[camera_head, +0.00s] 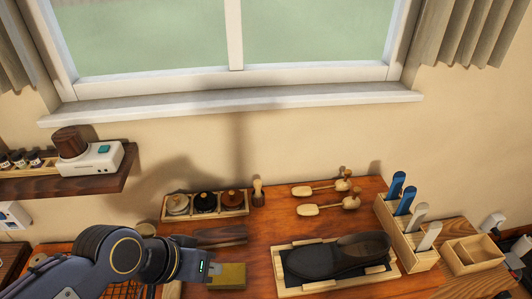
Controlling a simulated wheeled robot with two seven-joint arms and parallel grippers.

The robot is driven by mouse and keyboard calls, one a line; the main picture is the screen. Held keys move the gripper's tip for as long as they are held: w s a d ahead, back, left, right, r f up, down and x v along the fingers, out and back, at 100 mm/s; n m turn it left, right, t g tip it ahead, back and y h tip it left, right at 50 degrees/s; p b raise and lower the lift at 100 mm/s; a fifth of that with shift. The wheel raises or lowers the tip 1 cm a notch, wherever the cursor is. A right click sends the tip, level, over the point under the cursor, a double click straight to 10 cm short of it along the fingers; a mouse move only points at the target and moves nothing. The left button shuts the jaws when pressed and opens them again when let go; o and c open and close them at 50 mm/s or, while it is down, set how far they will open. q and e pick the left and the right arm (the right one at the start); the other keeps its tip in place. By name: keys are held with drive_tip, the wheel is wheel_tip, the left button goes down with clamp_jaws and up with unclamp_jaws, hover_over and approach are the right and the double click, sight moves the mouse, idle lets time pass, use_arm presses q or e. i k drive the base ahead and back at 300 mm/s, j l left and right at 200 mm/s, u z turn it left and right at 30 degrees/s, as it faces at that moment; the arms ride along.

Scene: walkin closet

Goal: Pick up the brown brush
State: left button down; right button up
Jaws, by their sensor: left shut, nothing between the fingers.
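A long dark brown piece that looks like the brown brush (222,235) lies on the wooden table (275,225), left of the shoe. Its exact shape is hard to make out. My left arm comes in from the left, and its gripper (198,266) is low over the table, just in front of the brown piece. The gripper is shut and empty; its fingertips are not clear. A yellowish block (230,276) lies just right of the gripper. I cannot tell whether they touch. My right gripper is not in view.
A dark shoe (338,257) rests on a wooden stand to the right. Behind are a tray of round tins (205,204), a small upright brush (258,192) and two wooden shoe trees (325,198). A box with blue and white handles (410,235) stands right. A shelf (95,180) juts out left.

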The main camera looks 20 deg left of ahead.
sight(225, 236)
drive_tip(key=u, duration=1.2)
drive_tip(key=k+z, duration=0.15)
drive_tip(key=z, duration=1.15)
drive_tip(key=u, duration=1.25)
drive_tip(key=l+z, duration=0.25)
drive_tip(key=l, duration=0.45)
drive_tip(key=i+l+z, duration=0.2)
drive_tip(key=l, duration=0.45)
drive_tip(key=k, duration=0.05)
